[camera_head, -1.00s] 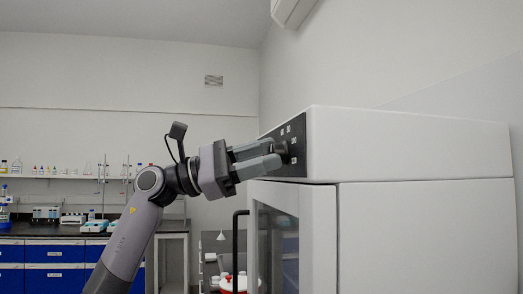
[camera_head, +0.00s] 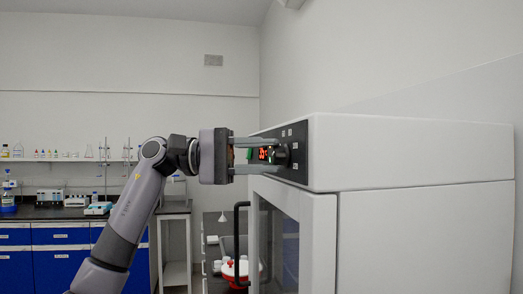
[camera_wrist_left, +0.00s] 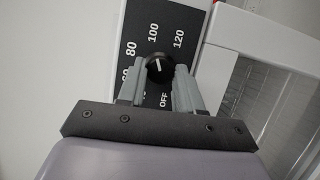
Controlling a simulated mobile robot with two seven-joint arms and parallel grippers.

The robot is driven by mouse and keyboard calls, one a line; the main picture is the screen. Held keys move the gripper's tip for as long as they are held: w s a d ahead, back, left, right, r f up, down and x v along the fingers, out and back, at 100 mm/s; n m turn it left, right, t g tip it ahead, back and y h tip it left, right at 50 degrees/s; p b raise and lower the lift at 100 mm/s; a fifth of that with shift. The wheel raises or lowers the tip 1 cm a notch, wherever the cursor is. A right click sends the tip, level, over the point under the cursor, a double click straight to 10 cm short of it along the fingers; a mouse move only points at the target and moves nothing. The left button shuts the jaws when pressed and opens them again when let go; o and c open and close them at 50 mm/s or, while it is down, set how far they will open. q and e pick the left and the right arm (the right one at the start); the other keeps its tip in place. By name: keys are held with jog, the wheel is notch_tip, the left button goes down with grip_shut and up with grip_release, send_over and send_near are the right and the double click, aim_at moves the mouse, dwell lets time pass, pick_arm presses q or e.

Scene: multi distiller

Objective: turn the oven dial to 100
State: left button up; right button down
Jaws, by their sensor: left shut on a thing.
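The oven (camera_head: 410,150) is a white cabinet with a black control panel (camera_head: 296,135). The dial (camera_wrist_left: 158,66) is a round black knob with a white mark that points roughly up toward the printed 100 in the left wrist view. The dial also shows at the fingertips in the head view (camera_head: 282,155). My left gripper (camera_head: 277,154) is shut on the dial, one finger on each side, seen also in the left wrist view (camera_wrist_left: 159,72). A display (camera_head: 265,154) glows with red digits, partly behind the fingers. My right gripper is out of view.
The oven door (camera_head: 285,235) with a glass window and a black handle (camera_head: 238,235) is below the panel. A bench with blue drawers (camera_head: 55,265) and glassware is at the back left. A red and white item (camera_head: 235,268) sits below the handle.

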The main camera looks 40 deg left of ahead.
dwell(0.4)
pick_arm(q)
jog(key=o, duration=1)
jog(key=shift+o, duration=0.2)
jog(key=b+v, duration=0.1)
jog(key=v, duration=0.6)
